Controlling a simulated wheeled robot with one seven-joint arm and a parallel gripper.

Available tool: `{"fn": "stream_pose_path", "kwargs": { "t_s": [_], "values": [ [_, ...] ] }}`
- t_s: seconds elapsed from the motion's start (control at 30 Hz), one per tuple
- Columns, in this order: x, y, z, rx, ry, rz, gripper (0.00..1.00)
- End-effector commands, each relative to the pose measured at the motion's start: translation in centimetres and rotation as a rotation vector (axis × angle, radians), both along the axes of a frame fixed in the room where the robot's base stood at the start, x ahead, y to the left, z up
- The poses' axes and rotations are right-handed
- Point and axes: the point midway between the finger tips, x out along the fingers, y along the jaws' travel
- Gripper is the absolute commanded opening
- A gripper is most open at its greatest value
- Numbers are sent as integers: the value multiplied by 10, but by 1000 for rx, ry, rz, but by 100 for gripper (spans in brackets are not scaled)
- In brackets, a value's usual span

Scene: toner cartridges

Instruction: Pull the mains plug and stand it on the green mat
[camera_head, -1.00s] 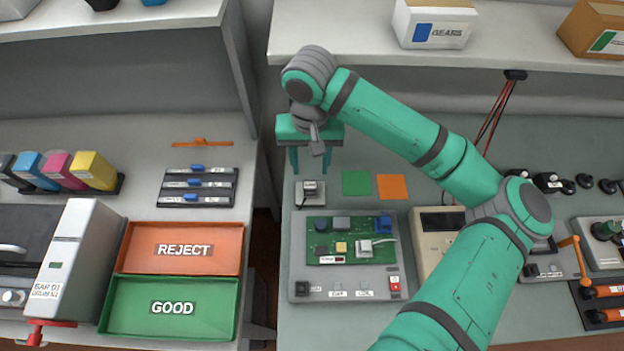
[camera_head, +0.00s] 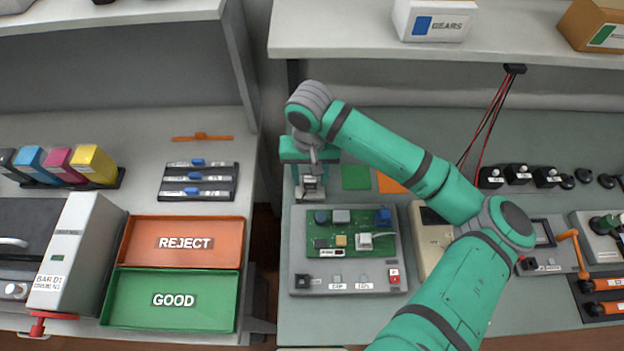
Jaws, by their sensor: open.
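The mains plug (camera_head: 312,184) is a small pale block on a grey socket box (camera_head: 313,197), just behind the circuit board unit. My gripper (camera_head: 311,188) is open and low above the socket box, with its fingers on either side of the plug. I cannot tell whether the fingers touch it. The gripper body hides part of the plug from above. The green mat (camera_head: 356,177) lies flat and bare just right of the socket box.
An orange mat (camera_head: 388,182) lies right of the green one, partly behind my arm. A test unit with a green circuit board (camera_head: 336,245) stands in front. Red and black cables (camera_head: 487,118) hang behind my arm.

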Motion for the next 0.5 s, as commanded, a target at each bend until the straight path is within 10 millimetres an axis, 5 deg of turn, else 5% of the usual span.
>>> {"fn": "stream_pose_path", "kwargs": {
  "t_s": [0.1,0.3,0.5],
  "values": [
    [0,0,0,0,0,1,41],
    [0,1,0,0,0,1,0],
    [0,1,1,0,0,2,0]
  ]
}}
